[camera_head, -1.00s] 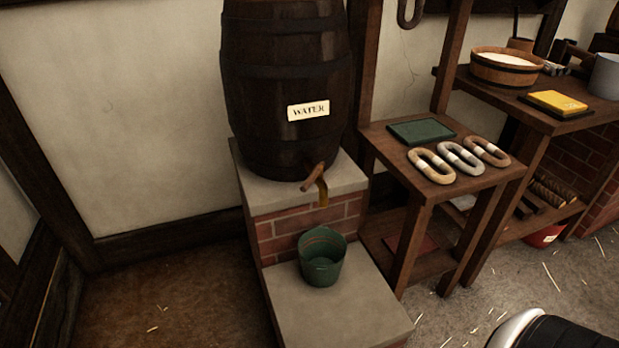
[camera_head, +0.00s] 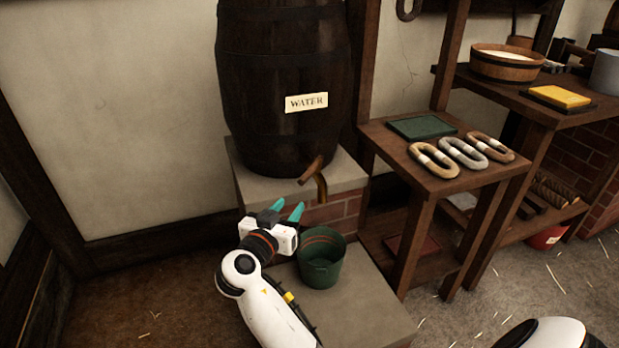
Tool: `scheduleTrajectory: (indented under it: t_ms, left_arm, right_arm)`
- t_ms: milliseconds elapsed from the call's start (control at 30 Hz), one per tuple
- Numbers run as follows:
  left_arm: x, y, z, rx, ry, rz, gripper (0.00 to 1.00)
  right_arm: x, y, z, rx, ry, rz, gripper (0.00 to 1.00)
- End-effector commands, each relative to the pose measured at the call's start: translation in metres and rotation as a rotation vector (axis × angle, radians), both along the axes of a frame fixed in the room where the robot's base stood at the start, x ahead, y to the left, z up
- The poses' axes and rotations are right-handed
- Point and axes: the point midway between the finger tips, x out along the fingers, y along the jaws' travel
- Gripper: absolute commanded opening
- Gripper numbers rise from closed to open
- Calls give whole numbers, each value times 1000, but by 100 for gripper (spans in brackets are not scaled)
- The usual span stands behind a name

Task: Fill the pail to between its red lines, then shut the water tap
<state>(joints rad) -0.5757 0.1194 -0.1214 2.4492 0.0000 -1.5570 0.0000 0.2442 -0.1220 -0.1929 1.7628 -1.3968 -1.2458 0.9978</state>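The dark wooden barrel (camera_head: 285,60) carries a WATER label. Its tap has a wooden handle (camera_head: 310,171) and a brass spout (camera_head: 322,188) pointing down. The green pail (camera_head: 322,266) stands upright on the low stone step, below the spout. Reddish lines show on its inner wall near the rim; I see no water in it and no stream from the spout.
The barrel stands on a brick-and-stone ledge (camera_head: 350,178); the pail's step (camera_head: 360,310) juts forward. A wooden stand (camera_head: 395,155) with several rope rings is close on the right. A bench with a wooden tub (camera_head: 506,66) is farther right. The floor at left is clear.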

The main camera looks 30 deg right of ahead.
Motion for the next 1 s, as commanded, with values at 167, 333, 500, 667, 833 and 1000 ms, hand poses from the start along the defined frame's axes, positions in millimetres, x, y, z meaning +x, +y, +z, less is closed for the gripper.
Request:
scheduleTrajectory:
  t_ms: [167, 333, 500, 667, 833, 1000]
  left_arm:
    - [-3, 1, 6, 0, -4, 0, 36]
    - [-3, 1, 6, 0, -3, 0, 36]
    - [-3, 1, 6, 0, -3, 0, 36]
    - [0, 0, 5, -3, -17, -1, 36]
    - [4, -1, 6, -6, -38, -2, 36]
    - [6, -2, 6, -7, -46, -3, 36]
  right_arm:
    - [4, -2, 26, -27, -94, -39, 37]
    - [14, -20, 27, -31, -94, -42, 37]
    - [32, -50, 27, -31, -94, -42, 37]
    - [48, -76, 26, -30, -92, -41, 37]
    - [60, -94, 25, -29, -91, -40, 37]
    - [64, -102, 26, -27, -92, -38, 37]
